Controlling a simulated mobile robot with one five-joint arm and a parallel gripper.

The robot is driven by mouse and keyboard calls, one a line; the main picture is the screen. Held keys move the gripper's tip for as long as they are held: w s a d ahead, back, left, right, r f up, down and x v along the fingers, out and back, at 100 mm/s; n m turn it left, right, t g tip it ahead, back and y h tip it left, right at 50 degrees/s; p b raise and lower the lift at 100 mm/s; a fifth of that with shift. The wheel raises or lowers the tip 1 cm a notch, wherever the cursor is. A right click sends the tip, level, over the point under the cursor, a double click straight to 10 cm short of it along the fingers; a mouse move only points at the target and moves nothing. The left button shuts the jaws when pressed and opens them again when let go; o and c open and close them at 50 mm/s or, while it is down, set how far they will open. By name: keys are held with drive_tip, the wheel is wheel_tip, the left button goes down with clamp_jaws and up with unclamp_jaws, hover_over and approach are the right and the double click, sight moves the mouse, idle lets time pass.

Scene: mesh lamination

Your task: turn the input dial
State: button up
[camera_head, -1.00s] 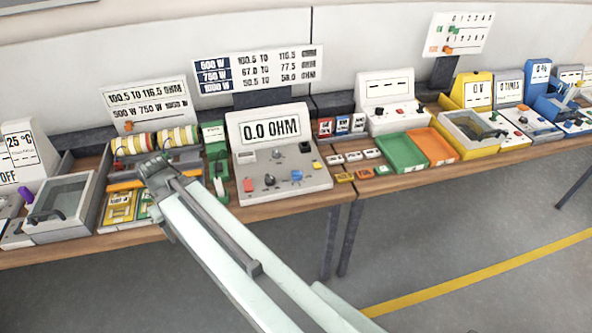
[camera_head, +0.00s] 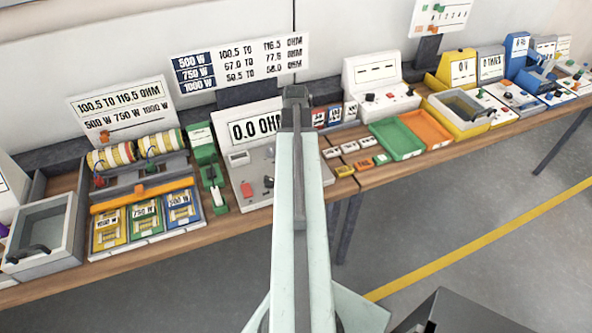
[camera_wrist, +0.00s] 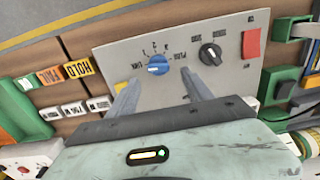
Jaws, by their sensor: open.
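The meter console (camera_head: 243,167) reads "0.0 OHM" and stands on the bench, its right part hidden behind my arm. Its sloping face (camera_wrist: 225,78) fills the middle of the wrist view. A blue dial (camera_wrist: 158,65) with a white pointer and labels around it lies between and just beyond my fingertips. A black dial (camera_wrist: 211,54) with a white mark is to its right; it also shows in the head view (camera_head: 268,182). I cannot read which dial is the input one. My gripper (camera_wrist: 159,79) is open and empty; contact with the panel cannot be told.
A red switch (camera_wrist: 251,42) is on the same panel, and a yellow piece (camera_wrist: 121,87) is near the left finger. Small label blocks (camera_head: 345,170) and green (camera_head: 396,138) and orange (camera_head: 428,130) trays stand to the right. A green device (camera_head: 213,185) stands left.

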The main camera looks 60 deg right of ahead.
wheel_tip(320, 180, down, 7)
drive_tip(key=b, duration=0.6)
drive_tip(key=shift+s+d+f+b, duration=0.1)
drive_tip(key=shift+s+f+b, duration=0.1)
drive_tip(key=shift+b, duration=0.15)
drive_tip(key=shift+r, duration=0.15)
clamp_jaws()
